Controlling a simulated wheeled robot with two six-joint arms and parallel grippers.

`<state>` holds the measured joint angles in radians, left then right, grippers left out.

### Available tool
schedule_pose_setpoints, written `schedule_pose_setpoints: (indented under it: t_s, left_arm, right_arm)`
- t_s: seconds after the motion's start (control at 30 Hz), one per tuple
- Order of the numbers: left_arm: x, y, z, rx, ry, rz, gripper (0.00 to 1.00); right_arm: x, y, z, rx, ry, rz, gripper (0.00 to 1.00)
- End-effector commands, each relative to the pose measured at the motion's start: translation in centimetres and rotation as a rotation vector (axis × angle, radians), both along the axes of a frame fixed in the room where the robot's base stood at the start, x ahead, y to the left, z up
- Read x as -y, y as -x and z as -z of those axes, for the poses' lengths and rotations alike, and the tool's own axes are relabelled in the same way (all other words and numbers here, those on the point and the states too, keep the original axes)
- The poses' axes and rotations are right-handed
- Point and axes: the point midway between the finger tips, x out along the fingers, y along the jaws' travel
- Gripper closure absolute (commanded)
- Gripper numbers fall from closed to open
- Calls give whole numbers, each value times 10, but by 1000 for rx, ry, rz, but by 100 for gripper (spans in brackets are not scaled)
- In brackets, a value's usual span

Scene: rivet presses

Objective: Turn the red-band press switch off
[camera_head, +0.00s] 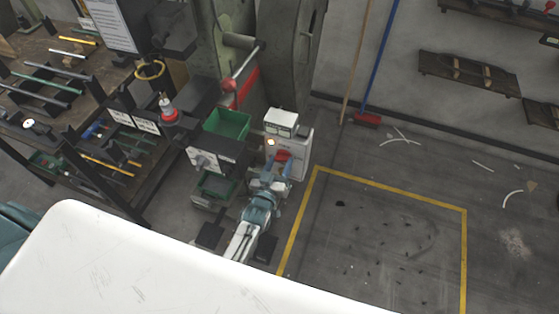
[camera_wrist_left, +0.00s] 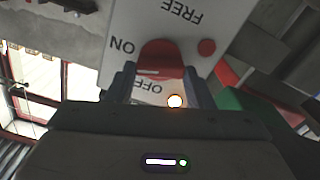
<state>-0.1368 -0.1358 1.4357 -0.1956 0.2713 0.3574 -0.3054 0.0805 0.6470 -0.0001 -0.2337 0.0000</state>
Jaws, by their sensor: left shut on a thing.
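The red-band press (camera_head: 262,60) is a large grey-green machine with a red band, standing at the back. In front of it is a pale switch box (camera_head: 298,150) with a red switch knob (camera_head: 283,154). In the left wrist view the knob (camera_wrist_left: 160,56) shows up close on a panel (camera_wrist_left: 140,22) lettered ON, OFF and FREE, upside down. My left gripper (camera_head: 279,167) is at the box, shut on the knob, with one finger on each side. The gripper hides the knob's lower part and some of the OFF label. My right gripper is out of view.
A small lamp (camera_wrist_left: 174,101) glows by the OFF label, and a round red spot (camera_wrist_left: 207,47) is beside the knob. Green bins (camera_head: 228,124) stand left of the box. A workbench (camera_head: 60,80) with tools is at left. The yellow-lined floor (camera_head: 385,240) is open.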

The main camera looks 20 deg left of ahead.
Motion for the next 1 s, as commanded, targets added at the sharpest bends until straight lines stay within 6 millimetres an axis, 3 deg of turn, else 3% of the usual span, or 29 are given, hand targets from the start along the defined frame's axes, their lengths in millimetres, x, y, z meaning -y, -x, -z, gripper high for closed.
schedule_pose_setpoints:
  t_s: [0.03, 0.4, 1.0]
  left_arm:
    - [0, 0, -4, -4, 42, 1, 76]
    - [-2, 0, -2, -16, 395, 0, 76]
    - [-3, 0, 2, -32, 954, 0, 76]
  right_arm:
    - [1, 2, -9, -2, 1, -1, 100]
    - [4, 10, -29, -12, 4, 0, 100]
    - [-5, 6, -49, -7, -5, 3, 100]
